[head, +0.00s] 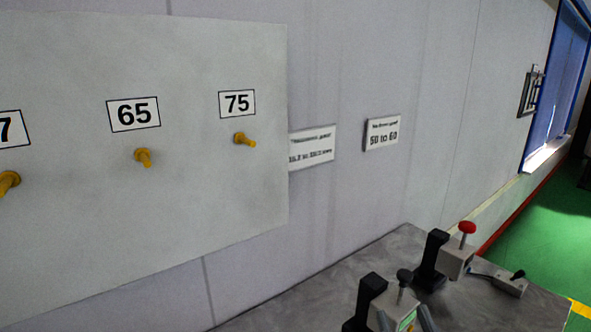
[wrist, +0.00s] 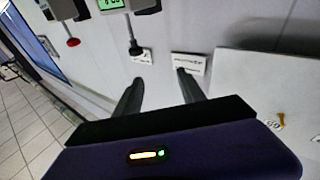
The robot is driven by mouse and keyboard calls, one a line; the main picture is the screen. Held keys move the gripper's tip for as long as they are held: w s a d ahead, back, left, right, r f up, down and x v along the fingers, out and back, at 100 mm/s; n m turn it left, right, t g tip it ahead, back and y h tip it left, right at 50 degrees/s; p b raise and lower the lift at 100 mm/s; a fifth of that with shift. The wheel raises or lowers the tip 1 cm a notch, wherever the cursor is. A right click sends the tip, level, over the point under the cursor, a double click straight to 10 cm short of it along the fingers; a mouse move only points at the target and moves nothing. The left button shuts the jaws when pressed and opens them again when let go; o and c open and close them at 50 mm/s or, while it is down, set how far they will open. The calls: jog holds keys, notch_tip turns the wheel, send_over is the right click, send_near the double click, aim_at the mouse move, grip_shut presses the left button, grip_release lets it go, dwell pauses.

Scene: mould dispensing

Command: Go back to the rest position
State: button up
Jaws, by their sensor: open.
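My gripper (wrist: 160,82) shows in the wrist view with its two dark fingers apart and nothing between them. In the head view two grey prongs at the bottom edge look like its fingertips (head: 405,318), in front of a device with a dark knob (head: 403,278) and a green display. That device (wrist: 135,47) also shows at the top of the wrist view, beyond the fingers. A second device with a red knob (head: 467,228) stands behind it to the right; its red knob (wrist: 73,42) is at the wrist view's upper left.
A pale panel (head: 200,60) carries yellow pegs (head: 143,157) under number labels such as 65 and 75. Two white signs (head: 383,132) are on the wall. A grey table (head: 300,300) holds the devices and a small switch box (head: 510,284). Green floor (head: 545,235) lies at the right.

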jog(key=s+d+f+g, duration=0.1)
jog(key=s+f, duration=0.4)
jog(key=s, duration=0.5)
jog(key=s+d+f+m+g, duration=0.1)
jog(key=s+f, duration=0.4)
jog(key=s, duration=0.6)
jog(key=s+d+f+g, duration=0.1)
jog(key=s+f+g, duration=0.2)
jog(key=s, duration=0.8)
notch_tip(320, 180, down, 2)
jog(key=shift+d+f+g+h, duration=0.1)
jog(key=shift+d+g+h, duration=0.2)
jog(key=shift+h, duration=0.1)
